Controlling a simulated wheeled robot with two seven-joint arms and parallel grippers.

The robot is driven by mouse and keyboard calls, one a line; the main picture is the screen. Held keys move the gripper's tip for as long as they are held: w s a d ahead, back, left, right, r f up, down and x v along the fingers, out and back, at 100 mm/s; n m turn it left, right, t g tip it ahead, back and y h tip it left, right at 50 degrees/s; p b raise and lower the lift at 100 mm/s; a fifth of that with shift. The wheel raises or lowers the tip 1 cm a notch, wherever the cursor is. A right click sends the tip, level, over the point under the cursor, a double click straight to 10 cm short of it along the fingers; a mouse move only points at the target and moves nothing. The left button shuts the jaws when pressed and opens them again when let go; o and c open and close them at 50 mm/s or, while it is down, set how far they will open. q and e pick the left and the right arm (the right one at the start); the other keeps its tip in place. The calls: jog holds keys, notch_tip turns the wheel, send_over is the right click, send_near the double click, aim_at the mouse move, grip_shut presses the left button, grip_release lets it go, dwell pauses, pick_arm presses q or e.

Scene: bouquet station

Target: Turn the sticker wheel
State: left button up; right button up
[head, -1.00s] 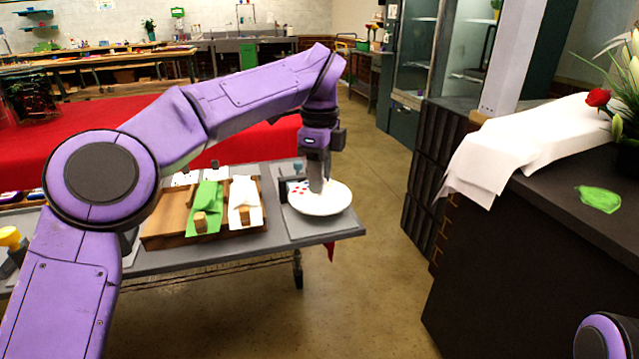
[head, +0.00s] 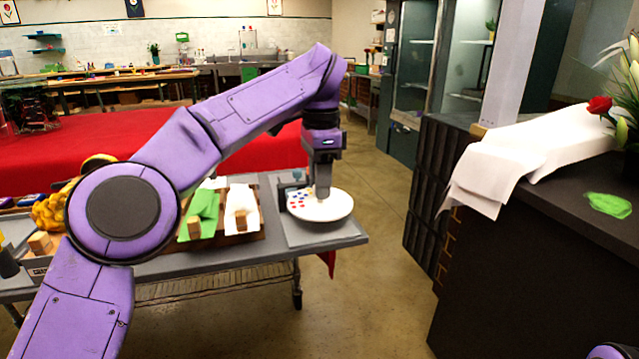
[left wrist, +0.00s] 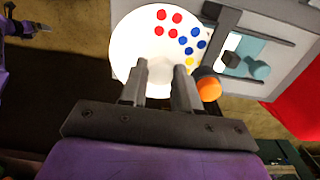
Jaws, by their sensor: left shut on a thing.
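The sticker wheel (head: 330,210) is a white round disc lying flat on a grey board at the right end of the grey cart. Red and blue stickers show on its left part. In the left wrist view the wheel (left wrist: 133,45) carries red, blue and yellow dots. My left gripper (head: 322,194) points down onto the wheel from above. It is shut on part of the wheel; its fingers (left wrist: 158,92) hide the exact grip. An orange and black knob (left wrist: 208,86) is beside one finger. A dark gripper, apparently my right one (left wrist: 28,27), shows at the upper left.
A wooden tray (head: 258,234) with green and white cloths stands left of the wheel on the cart (head: 270,256). A dark counter (head: 560,215) with white paper and flowers is at right. Open floor lies between.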

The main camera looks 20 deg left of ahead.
pick_arm(q)
jog(key=shift+r, duration=0.1)
dwell(0.3)
jog(key=o, duration=1.1)
jog(key=shift+c, duration=0.2)
notch_tip(320, 180, up, 8)
jog(key=p, duration=0.6)
jog(key=shift+f+p, duration=0.25)
jog(key=shift+p, duration=0.05)
jog(key=shift+r, duration=0.35)
jog(key=shift+f, duration=0.1)
